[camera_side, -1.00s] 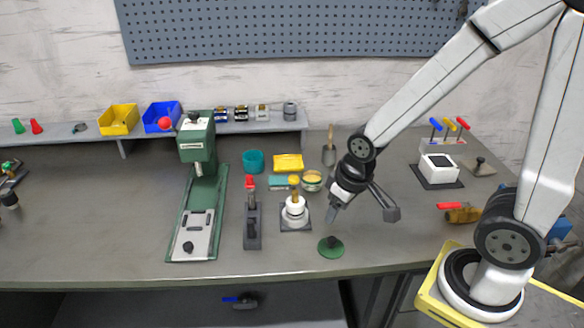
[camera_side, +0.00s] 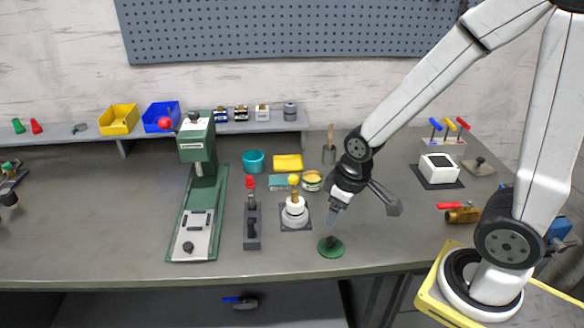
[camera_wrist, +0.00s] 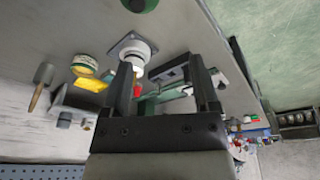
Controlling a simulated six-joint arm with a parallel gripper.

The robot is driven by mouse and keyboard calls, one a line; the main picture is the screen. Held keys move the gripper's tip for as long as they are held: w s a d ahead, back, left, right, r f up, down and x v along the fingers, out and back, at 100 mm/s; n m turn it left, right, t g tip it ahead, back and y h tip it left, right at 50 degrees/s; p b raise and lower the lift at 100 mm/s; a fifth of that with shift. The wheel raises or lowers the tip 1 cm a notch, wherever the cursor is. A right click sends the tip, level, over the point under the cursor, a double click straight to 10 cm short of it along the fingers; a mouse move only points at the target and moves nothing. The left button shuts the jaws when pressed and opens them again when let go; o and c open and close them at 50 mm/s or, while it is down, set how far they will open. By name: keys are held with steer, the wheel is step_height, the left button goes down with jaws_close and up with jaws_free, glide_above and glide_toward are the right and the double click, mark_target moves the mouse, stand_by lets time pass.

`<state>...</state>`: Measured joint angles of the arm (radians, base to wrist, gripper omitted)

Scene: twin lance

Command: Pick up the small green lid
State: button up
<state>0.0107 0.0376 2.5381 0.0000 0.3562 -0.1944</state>
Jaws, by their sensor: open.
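The small green lid (camera_side: 331,248) is a flat round disc with a dark knob on top. It lies on the workbench near the front edge. In the wrist view part of the green lid (camera_wrist: 138,4) shows at the top edge, cut off by the frame. My gripper (camera_side: 333,217) is above the lid's knob, apart from it, and tilted. In the wrist view my gripper (camera_wrist: 160,65) has its two dark fingers spread with nothing held between them.
A white round fixture with a yellow-topped post (camera_side: 295,211) stands left of my gripper. Further left are a dark clamp with a red tip (camera_side: 252,225) and a green press (camera_side: 198,190). The bench right of the lid is clear up to a brass part (camera_side: 462,215).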

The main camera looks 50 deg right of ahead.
mark_target(332, 239)
steer(key=f+n, duration=0.1)
steer(key=n, duration=0.4)
steer(key=w+d+f+n+g, duration=0.1)
steer(key=f+n, duration=0.1)
steer(key=n, duration=0.3)
steer(key=w+d+f+n, duration=0.1)
steer(key=f+n, duration=0.1)
steer(key=n, duration=0.3)
steer(key=shift+w+d+g, duration=0.1)
steer(key=shift+d+g, duration=0.15)
steer(key=shift+g, duration=0.15)
steer(key=n, duration=0.1)
steer(key=f+n, duration=0.1)
steer(key=n, duration=0.1)
steer(key=d+n, duration=0.1)
steer(key=n, duration=0.1)
steer(key=shift+w+f+g, duration=0.25)
steer(key=shift+f+g, duration=0.05)
steer(key=shift+f, duration=0.05)
steer(key=shift+f, duration=0.1)
steer(key=shift+f, duration=1.2)
steer(key=shift+f, duration=0.1)
steer(key=shift+s+f, duration=0.1)
steer(key=shift+f, duration=2.4)
